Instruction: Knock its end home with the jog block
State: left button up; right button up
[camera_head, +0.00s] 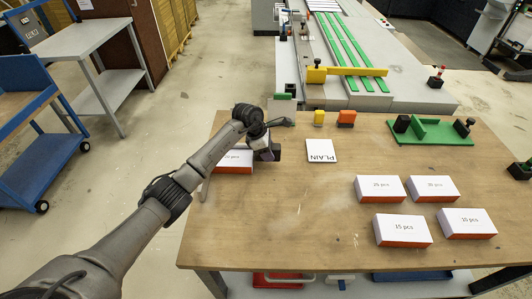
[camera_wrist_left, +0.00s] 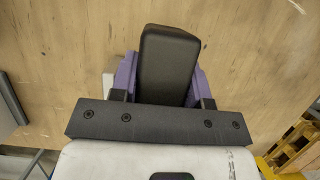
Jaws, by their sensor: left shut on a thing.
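My left gripper (camera_head: 266,150) is over the table's back left part, beside a white-topped box with orange sides (camera_head: 234,163). My arm hides part of that box, and I cannot tell whether the gripper touches it. In the left wrist view the purple fingers (camera_wrist_left: 165,88) are shut on a black jog block (camera_wrist_left: 168,60), which sticks out past them. A small pale patch shows left of the fingers there; I cannot tell what it is. My right gripper is not in view.
On the wooden table (camera_head: 290,220) lie a white PLAIN card (camera_head: 321,151), several white-and-orange boxes (camera_head: 402,229) at the right, and a green fixture (camera_head: 432,131) at the back right. Small yellow (camera_head: 319,118) and orange (camera_head: 346,118) pieces stand at the back edge. The front left is clear.

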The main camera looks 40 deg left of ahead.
aim_at(277, 146)
pick_arm(q)
jog(key=shift+w+d+r+p, duration=0.25)
jog(key=shift+r+p, duration=0.15)
jog(key=shift+r, duration=0.35)
jog(key=shift+w+d+r+p, duration=0.2)
jog(key=shift+r+p, duration=0.2)
jog(key=shift+r, duration=0.4)
jog(key=shift+w+d+r+p, duration=0.15)
jog(key=shift+d+r+p, duration=0.2)
jog(key=shift+r, duration=0.4)
jog(key=shift+a, duration=0.1)
